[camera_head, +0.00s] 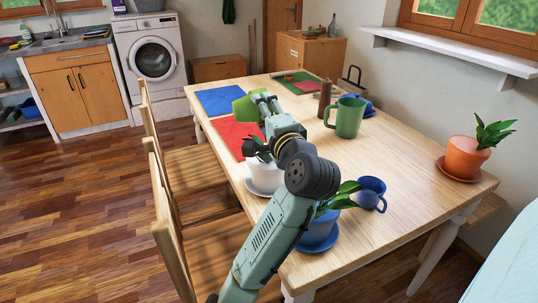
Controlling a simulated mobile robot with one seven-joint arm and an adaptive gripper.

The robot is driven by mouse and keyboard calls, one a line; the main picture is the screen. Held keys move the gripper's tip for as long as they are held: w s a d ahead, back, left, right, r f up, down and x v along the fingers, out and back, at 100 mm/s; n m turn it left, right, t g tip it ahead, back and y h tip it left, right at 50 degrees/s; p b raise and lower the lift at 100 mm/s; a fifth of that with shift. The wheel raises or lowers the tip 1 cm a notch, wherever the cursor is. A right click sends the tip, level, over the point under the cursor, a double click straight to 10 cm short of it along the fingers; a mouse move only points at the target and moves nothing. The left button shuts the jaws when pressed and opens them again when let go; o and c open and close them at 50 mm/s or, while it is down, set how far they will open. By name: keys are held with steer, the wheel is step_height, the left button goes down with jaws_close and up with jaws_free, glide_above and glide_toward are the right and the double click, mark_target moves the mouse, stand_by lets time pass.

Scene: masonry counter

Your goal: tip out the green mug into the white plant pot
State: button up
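The green mug (348,118) stands upright on the wooden table, right of my gripper and apart from it, its handle to the left. The white plant pot (263,174) stands on a pale saucer, largely hidden behind my arm. My gripper (262,97) is over the far left part of the table, pointing away from the camera. The view does not show clearly whether the fingers are open or shut. The inside of the mug is hidden.
A blue mug (370,192) and a plant in a blue pot (318,230) stand near my arm. A terracotta pot (463,158) is at the right. A brown bottle (324,97) stands behind the green mug. Chairs (190,160) line the left edge. The table's right middle is clear.

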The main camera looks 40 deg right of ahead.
steer(key=shift+d+r+m, duration=0.1)
steer(key=shift+r+m, duration=0.05)
steer(key=shift+m, duration=0.15)
stand_by(0.4)
